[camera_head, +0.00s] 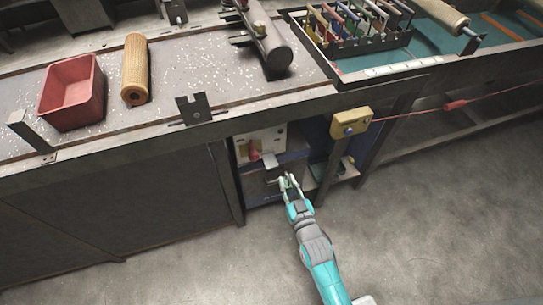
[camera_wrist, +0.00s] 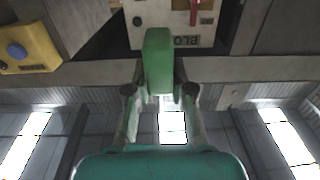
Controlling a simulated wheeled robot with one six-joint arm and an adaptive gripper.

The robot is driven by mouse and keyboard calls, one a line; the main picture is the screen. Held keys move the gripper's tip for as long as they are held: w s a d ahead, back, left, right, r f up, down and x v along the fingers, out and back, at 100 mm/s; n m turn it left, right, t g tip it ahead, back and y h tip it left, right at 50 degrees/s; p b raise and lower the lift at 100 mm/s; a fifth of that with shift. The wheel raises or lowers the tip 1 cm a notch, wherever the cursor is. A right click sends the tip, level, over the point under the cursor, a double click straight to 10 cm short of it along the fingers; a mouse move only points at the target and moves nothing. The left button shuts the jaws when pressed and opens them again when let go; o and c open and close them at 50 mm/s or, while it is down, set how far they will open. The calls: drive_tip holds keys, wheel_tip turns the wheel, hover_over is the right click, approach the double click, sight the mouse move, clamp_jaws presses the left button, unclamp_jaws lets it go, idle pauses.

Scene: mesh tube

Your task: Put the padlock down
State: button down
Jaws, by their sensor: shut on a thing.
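The green padlock (camera_wrist: 158,62) is between the two fingers of my gripper (camera_wrist: 158,95) in the wrist view. The gripper is shut on it, and the padlock's body stands out beyond the fingertips. In the head view my gripper (camera_head: 288,182) is in front of the cabinet under the bench, below a pale panel (camera_head: 270,141) with a red handle (camera_head: 254,150). The padlock is very small there and partly hidden by the fingers. The panel also shows in the wrist view (camera_wrist: 146,38). I cannot tell whether the padlock touches anything there.
A yellow box (camera_head: 350,123) with a blue button and a red cord is right of the panel. On the bench (camera_head: 110,130) are a red bin (camera_head: 71,96), a tan mesh tube (camera_head: 135,70) and a dark cylinder machine (camera_head: 270,45). The floor at right is clear.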

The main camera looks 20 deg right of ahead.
hover_over(267, 147)
drive_tip(key=s, duration=0.4)
wheel_tip(267, 147, down, 3)
drive_tip(key=shift+r, duration=0.2)
wheel_tip(267, 147, down, 3)
drive_tip(key=shift+f, duration=0.15)
drive_tip(key=shift+w+f, duration=0.2)
drive_tip(key=shift+f, duration=0.4)
drive_tip(key=c, duration=1)
unclamp_jaws()
drive_tip(key=shift+f, duration=0.1)
drive_tip(key=s, duration=1.2)
